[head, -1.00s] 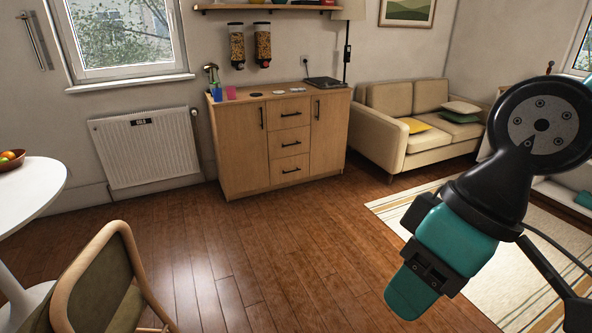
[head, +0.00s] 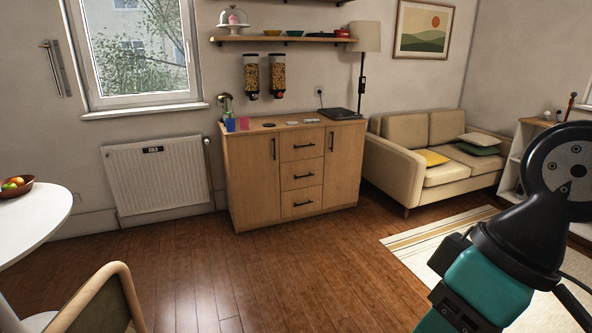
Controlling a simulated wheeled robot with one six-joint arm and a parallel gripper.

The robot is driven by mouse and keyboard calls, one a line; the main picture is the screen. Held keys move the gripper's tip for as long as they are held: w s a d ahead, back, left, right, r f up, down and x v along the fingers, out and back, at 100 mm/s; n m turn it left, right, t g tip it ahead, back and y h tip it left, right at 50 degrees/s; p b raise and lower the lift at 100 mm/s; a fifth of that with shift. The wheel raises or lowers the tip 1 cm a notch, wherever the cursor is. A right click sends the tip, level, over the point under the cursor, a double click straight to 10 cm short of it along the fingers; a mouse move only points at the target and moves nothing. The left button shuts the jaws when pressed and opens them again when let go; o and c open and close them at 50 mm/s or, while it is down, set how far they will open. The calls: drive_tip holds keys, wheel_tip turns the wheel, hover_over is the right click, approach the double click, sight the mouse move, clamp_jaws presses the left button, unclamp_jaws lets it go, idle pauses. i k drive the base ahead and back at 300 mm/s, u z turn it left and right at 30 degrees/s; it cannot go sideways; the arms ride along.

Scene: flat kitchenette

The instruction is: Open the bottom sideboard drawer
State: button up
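The wooden sideboard (head: 240,180) stands against the far wall, with a door on each side and a column of three drawers between them. The bottom drawer (head: 302,200) is closed, flush with the front, and has a dark horizontal bar handle (head: 302,204). My arm shows at the lower right, well apart from the sideboard. The fingertips of my gripper are outside the picture, so I cannot see whether it is open or shut.
A white round table (head: 35,215) and a wooden chair (head: 105,295) stand at the left. A beige sofa (head: 400,170) is right of the sideboard, with a striped rug (head: 430,240) before it. The wooden floor (head: 260,270) before the sideboard is clear.

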sight(305, 200)
drive_tip(key=z, duration=0.2)
drive_tip(key=i, duration=2.1)
drive_tip(key=u, duration=0.4)
drive_tip(key=i, duration=2)
drive_tip(key=u, duration=0.4)
